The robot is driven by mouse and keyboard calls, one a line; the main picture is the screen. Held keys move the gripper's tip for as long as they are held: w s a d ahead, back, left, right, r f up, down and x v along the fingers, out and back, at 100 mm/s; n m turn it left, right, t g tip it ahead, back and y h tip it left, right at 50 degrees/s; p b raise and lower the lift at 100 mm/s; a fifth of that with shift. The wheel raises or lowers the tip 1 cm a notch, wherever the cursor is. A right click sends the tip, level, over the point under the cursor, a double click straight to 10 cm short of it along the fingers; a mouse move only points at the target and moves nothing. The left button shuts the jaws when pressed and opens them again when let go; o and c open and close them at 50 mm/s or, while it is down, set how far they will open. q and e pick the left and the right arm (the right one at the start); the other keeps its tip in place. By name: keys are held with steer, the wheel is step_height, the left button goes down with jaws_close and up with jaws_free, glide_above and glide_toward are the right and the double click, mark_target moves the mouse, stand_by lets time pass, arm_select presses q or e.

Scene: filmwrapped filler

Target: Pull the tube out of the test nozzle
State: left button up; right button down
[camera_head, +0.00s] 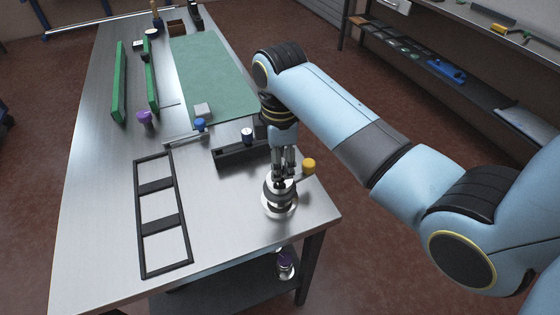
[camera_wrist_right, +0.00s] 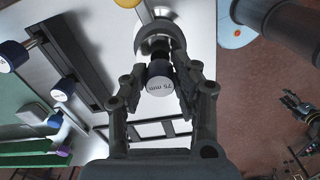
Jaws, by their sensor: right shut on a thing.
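My right gripper (camera_head: 283,176) is shut on the tube, and the tube is mostly hidden by the fingers in the head view. In the right wrist view the tube's round white end (camera_wrist_right: 159,87) reads "75 mm", with a dark body, between the two fingertips (camera_wrist_right: 160,75). The test nozzle (camera_head: 280,203) is a silver, round, stepped fixture at the table's near right corner. It also shows in the right wrist view (camera_wrist_right: 158,33), just beyond the tube. I cannot tell whether the tube is still seated in it. A dark gripper, seemingly my left (camera_wrist_right: 298,105), shows small over the floor.
A yellow knob (camera_head: 308,165) stands beside the nozzle. A black holder (camera_head: 232,157) lies behind it, with blue-capped pieces (camera_head: 200,124) nearby. A black three-window frame (camera_head: 140,215) lies left. A purple-capped piece (camera_head: 145,118) and green rails (camera_head: 119,85) are farther back.

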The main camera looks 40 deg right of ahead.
steer(key=shift+r, duration=1.15)
stand_by(0.7)
